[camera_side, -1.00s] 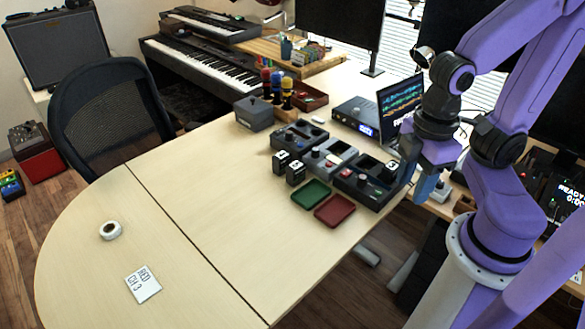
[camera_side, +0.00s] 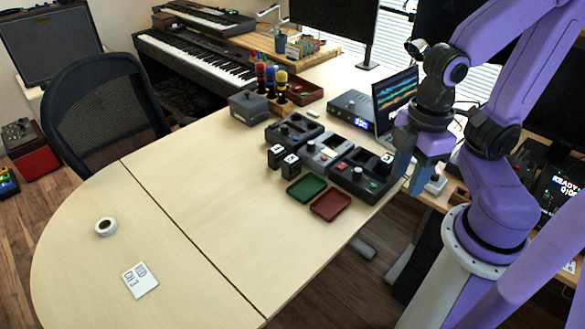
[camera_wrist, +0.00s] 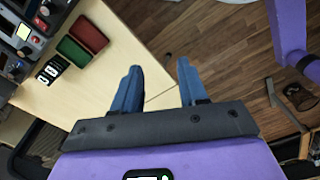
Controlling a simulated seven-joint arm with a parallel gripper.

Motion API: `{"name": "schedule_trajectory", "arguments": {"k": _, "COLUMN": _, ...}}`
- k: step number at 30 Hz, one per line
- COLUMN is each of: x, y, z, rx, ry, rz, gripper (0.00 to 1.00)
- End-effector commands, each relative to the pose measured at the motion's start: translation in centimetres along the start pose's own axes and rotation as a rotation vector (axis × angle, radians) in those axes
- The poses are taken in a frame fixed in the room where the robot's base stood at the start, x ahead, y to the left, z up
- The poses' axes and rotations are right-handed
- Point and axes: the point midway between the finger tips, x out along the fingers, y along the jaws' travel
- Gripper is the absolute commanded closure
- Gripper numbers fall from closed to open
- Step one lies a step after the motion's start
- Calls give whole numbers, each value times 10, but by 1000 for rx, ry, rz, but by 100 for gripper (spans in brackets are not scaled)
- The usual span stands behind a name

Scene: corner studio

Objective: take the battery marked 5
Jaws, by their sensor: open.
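Two black batteries with white labels stand side by side on the table, a left one (camera_side: 275,156) and a right one (camera_side: 291,166), in front of the chargers. A white-topped piece, perhaps another battery (camera_side: 387,159), sits in the right charger (camera_side: 358,177). I cannot read a 5 on any of them. The standing pair also shows at the left of the wrist view (camera_wrist: 52,70). My gripper (camera_side: 411,176) is open and empty, right of the right charger and apart from the batteries. In the wrist view its blue fingers (camera_wrist: 159,68) are spread over the table edge and floor.
A green tray (camera_side: 306,188) and a red tray (camera_side: 330,205) lie in front of the chargers. A left charger (camera_side: 291,131) and middle charger (camera_side: 325,151) stand behind the batteries. A tape roll (camera_side: 105,227) and a marked card (camera_side: 140,280) lie on the otherwise clear table front.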

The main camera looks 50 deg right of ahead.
Motion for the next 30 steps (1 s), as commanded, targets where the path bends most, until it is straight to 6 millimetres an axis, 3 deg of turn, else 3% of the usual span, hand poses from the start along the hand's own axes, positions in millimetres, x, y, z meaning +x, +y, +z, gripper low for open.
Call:
{"name": "schedule_trajectory", "arguments": {"k": 2, "x": 0, "y": 0, "z": 0, "rx": 0, "ry": 0, "rz": 0, "gripper": 54}}
{"name": "schedule_trajectory", "arguments": {"k": 3, "x": 0, "y": 0, "z": 0, "rx": 0, "ry": 0, "rz": 0, "gripper": 47}}
{"name": "schedule_trajectory", "arguments": {"k": 12, "x": 0, "y": 1, "z": -1, "rx": 9, "ry": 0, "rz": 0, "gripper": 47}}
{"name": "schedule_trajectory", "arguments": {"k": 17, "x": 0, "y": 14, "z": -19, "rx": 139, "ry": -3, "rz": 2, "gripper": 47}}
{"name": "schedule_trajectory", "arguments": {"k": 23, "x": 3, "y": 57, "z": -64, "rx": 509, "ry": -9, "rz": 7, "gripper": 47}}
{"name": "schedule_trajectory", "arguments": {"k": 30, "x": 15, "y": 125, "z": -110, "rx": 982, "ry": -11, "rz": 14, "gripper": 47}}
